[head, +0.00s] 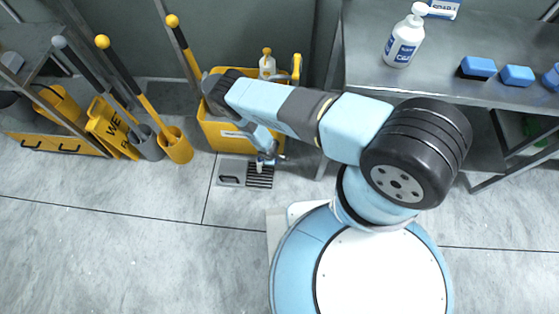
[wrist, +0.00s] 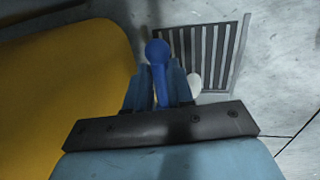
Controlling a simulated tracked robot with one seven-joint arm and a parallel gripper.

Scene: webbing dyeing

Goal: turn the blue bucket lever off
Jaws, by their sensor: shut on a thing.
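The blue lever (wrist: 158,62) shows in the wrist view as a rod with a round knob at its end. It stands between the two fingers of my gripper (wrist: 160,90), which is shut on it. The yellow bucket (wrist: 60,85) fills the left of the wrist view, beside my gripper. In the head view the bucket (head: 215,136) stands against the wall, and my gripper (head: 267,160) is low at its front right side. The lever's base is hidden by my fingers, and I cannot make the lever out clearly in the head view.
A floor drain grate (head: 260,175) lies just below my gripper. Yellow and grey holders with long handles (head: 175,147) and a wet floor sign (head: 103,125) stand left. A steel table (head: 460,80) with a white bottle (head: 405,40) and blue sponges is right. The front floor is clear.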

